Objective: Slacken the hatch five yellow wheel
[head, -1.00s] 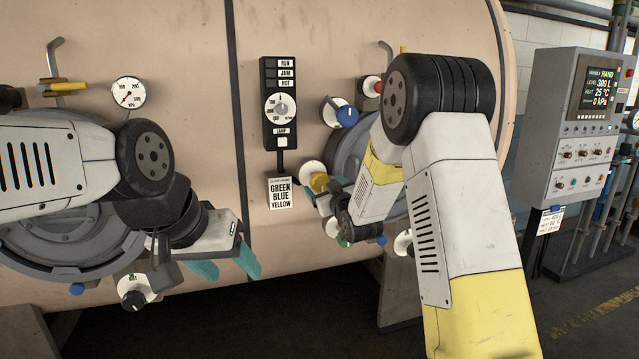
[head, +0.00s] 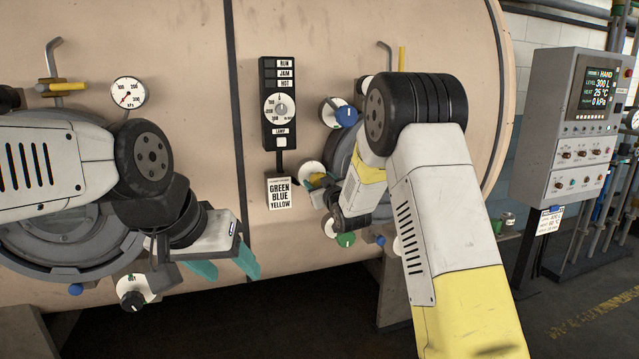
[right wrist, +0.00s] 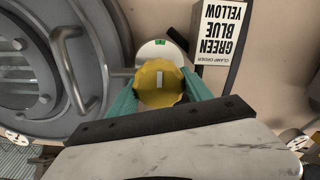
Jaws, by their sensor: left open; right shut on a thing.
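The yellow wheel (right wrist: 160,84) sits in front of a white round plate (right wrist: 158,50) with a green mark, at the rim of the right hatch (right wrist: 60,70). In the right wrist view, the teal fingers of my right gripper (right wrist: 158,92) are shut on it from both sides. In the head view the yellow wheel (head: 318,178) is mostly covered by my right gripper. My left gripper (head: 226,268) is open and empty, low in front of the vessel, left of the sign. I cannot read a hatch number.
A gauge (head: 128,92) and another hatch (head: 70,245) are left. A control cabinet (head: 570,125) stands right.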

